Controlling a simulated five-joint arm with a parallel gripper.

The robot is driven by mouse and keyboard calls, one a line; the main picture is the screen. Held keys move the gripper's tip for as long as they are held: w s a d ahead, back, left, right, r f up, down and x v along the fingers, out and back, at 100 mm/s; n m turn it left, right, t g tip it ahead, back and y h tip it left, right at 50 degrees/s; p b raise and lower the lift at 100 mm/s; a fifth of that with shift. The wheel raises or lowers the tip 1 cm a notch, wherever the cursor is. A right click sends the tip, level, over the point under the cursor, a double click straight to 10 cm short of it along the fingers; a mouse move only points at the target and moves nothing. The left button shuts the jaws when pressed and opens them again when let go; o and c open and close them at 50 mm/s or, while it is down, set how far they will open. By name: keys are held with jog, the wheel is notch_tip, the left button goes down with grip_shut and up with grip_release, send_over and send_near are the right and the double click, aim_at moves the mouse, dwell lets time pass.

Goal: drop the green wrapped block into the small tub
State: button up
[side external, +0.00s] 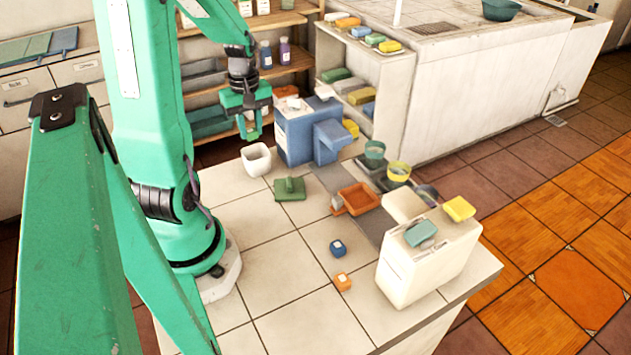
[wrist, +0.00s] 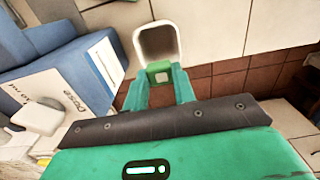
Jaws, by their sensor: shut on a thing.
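The green wrapped block (wrist: 158,68) is between the fingertips of my gripper (wrist: 158,80) in the wrist view, with a pale square patch on its face. In the side view my gripper (side external: 252,122) is shut on it and hangs above the counter, with the block (side external: 252,134) at its tips. The small tub (side external: 257,165) is white, open-topped and upright, a short way below the gripper. In the wrist view the tub (wrist: 138,42) lies just beyond the block, which overlaps its near edge. The tub's inside looks empty where visible.
A blue dispenser box (side external: 297,138) stands close right of the tub. A green flat piece with a knob (side external: 290,188) lies in front. Shelves (side external: 290,62) stand behind.

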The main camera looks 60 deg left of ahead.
jog(key=shift+f, duration=1.35)
jog(key=o, duration=1)
jog(key=shift+r, duration=0.15)
jog(key=shift+r, duration=3.8)
